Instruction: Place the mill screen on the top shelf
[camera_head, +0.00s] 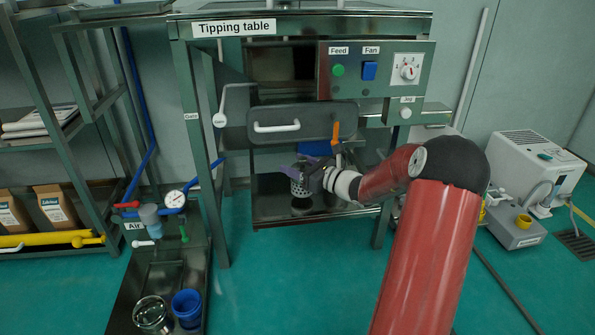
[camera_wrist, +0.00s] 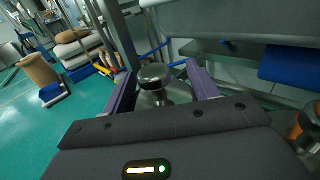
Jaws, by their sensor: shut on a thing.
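The mill screen looks to be the perforated grey metal cylinder (camera_head: 298,188) under the tipping table, in front of the lower shelf. My gripper (camera_head: 306,175) is at its upper part, with the purple fingers shut on it. In the wrist view, a shiny round metal knob (camera_wrist: 153,76) sits between the two purple fingers of my gripper (camera_wrist: 160,88). Most of the screen is hidden in that view. A shelf rack stands at the left, with its top shelf (camera_head: 112,13) at the upper picture edge.
The tipping table (camera_head: 300,27) overhangs, with a white-handled drawer front (camera_head: 310,122) and an orange lever (camera_head: 335,131) just above my gripper. A lower shelf (camera_head: 280,212) is below. Green floor is free in front.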

